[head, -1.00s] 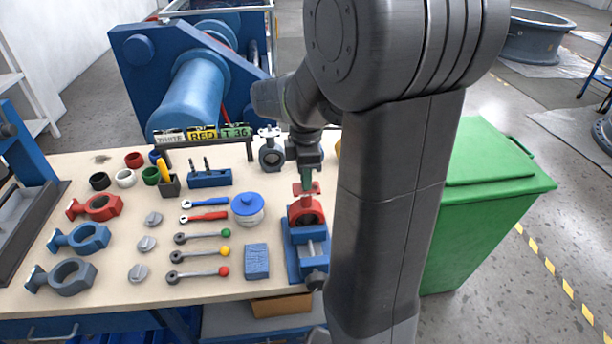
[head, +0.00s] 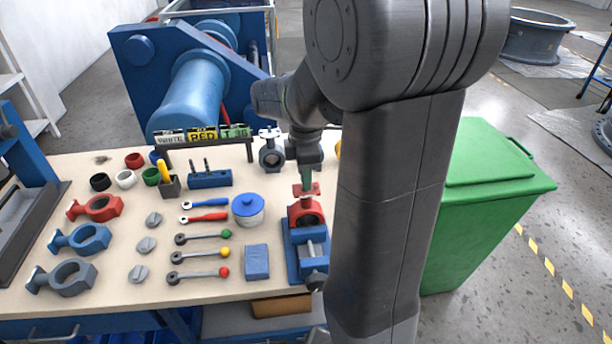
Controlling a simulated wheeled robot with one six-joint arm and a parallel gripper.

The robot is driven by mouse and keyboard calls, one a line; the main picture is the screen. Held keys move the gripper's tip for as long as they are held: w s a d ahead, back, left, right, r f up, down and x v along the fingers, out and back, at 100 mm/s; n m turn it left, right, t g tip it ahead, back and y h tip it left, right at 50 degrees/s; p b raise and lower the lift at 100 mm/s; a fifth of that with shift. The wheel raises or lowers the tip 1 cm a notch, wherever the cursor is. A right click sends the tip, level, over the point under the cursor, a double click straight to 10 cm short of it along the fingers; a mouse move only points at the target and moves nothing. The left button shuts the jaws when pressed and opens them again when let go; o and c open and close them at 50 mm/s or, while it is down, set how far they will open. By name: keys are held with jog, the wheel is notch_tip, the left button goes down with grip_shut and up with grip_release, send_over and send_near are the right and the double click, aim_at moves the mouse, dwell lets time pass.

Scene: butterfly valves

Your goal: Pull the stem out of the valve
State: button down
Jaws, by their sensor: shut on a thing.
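The red valve (head: 307,212) sits upright in the blue vise (head: 308,250) near the right end of the bench. Its red top flange (head: 306,190) shows just under my gripper. My gripper (head: 306,181) points down directly above the valve. It is shut on the stem at the valve's top; the stem is mostly hidden between the jaws, and I cannot tell how far it sits in the body.
Red, blue and grey valve bodies (head: 70,276) lie at the left of the bench. Several levers (head: 200,274), a lidded pot (head: 249,208) and a blue block (head: 257,262) lie left of the vise. A green bin (head: 490,190) stands right of the bench.

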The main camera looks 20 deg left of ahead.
jog(key=shift+r+p, duration=3)
jog(key=shift+r, duration=0.5)
dwell(4.5)
